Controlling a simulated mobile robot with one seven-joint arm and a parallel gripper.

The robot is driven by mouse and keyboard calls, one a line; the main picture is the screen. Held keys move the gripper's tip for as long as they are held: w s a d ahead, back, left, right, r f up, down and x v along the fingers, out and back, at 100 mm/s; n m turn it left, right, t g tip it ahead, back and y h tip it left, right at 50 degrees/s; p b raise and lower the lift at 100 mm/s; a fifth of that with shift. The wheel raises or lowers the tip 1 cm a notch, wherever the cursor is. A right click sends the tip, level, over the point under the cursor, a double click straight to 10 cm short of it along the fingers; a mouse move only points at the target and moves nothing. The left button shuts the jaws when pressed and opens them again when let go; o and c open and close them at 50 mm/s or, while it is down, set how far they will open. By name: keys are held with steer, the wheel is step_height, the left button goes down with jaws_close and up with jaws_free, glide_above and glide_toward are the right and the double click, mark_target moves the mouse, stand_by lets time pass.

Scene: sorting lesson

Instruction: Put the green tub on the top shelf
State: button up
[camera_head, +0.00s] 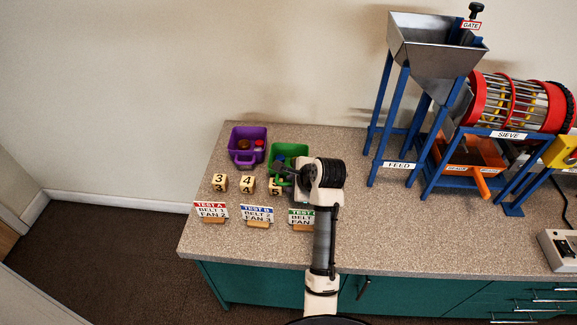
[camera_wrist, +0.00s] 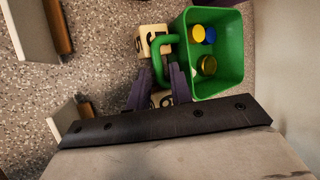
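The green tub (camera_head: 290,151) stands upright near the back left of the counter. In the wrist view the tub (camera_wrist: 236,86) holds blue, yellow and other round pieces, and its green handle (camera_wrist: 158,66) sticks out to the left. My gripper (camera_head: 281,172) is low at the tub's near side. In the wrist view my gripper's two dark fingers (camera_wrist: 159,88) are apart, at the handle's lower end, with a numbered block showing between them. I cannot tell whether a finger touches the handle. No shelf shows in either view.
A purple tub (camera_head: 247,156) stands left of the green one. Numbered wooden blocks (camera_head: 247,185) and test signs (camera_head: 257,214) stand in front, close to my gripper. A feed hopper (camera_head: 425,60) and a sieve machine (camera_head: 510,104) fill the right.

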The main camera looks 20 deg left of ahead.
steer(key=shift+w+a+f, duration=0.2)
steer(key=shift+a+f, duration=0.1)
steer(key=shift+f, duration=0.15)
jaws_close()
steer(key=shift+r, duration=0.1)
